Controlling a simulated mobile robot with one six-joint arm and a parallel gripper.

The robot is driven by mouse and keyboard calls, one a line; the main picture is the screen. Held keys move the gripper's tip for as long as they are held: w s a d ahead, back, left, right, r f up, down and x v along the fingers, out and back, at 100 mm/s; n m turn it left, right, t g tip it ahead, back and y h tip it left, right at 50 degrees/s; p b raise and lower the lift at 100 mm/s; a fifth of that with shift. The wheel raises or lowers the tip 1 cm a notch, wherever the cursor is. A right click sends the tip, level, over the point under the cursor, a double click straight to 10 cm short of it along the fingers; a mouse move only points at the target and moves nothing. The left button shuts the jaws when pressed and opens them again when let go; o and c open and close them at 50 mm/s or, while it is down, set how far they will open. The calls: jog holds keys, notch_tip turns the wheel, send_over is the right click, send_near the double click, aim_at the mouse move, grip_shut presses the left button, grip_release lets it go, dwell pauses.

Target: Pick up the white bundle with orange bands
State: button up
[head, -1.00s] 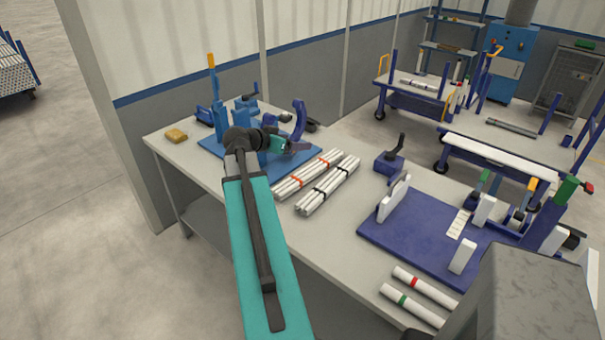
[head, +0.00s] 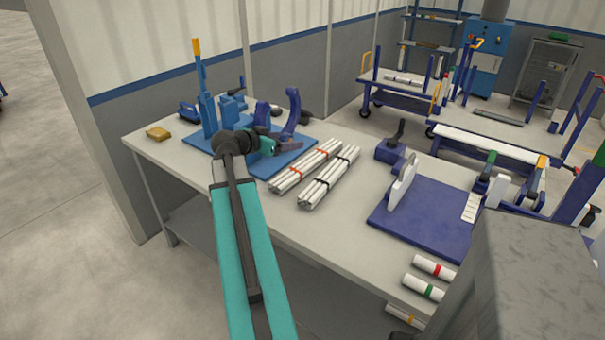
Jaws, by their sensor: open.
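The white bundle with orange bands (head: 306,166) lies on the grey workbench, slanting from lower left to upper right. A similar white bundle with black bands (head: 329,178) lies beside it, on its right. My gripper (head: 284,149) is at the end of the teal arm, over the blue fixture plate, to the left of the orange-banded bundle and apart from it. The gripper is small and dark here. It is open and nothing shows between its fingers.
The blue fixture (head: 207,112) with upright posts stands behind my wrist. A yellow block (head: 158,134) lies at the bench's left end. A dark clamp (head: 392,147) and a blue plate (head: 424,222) are to the right. White tubes (head: 423,287) lie near the front edge.

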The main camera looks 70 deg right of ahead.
jog(key=f+b, duration=0.6)
jog(key=f, duration=0.1)
jog(key=w+f+b, duration=0.1)
jog(key=f+b, duration=0.2)
jog(key=shift+f, duration=0.15)
send_near(308, 160)
jog(key=shift+s+p+x, duration=0.2)
jog(key=shift+p+x, duration=0.2)
jog(key=shift+x, duration=0.85)
jog(key=shift+f, duration=0.15)
jog(key=shift+s+d+f, duration=0.1)
jog(key=shift+d+f, duration=0.05)
jog(key=shift+d, duration=0.5)
jog(key=shift+p+x, duration=0.5)
jog(key=shift+x, duration=1.35)
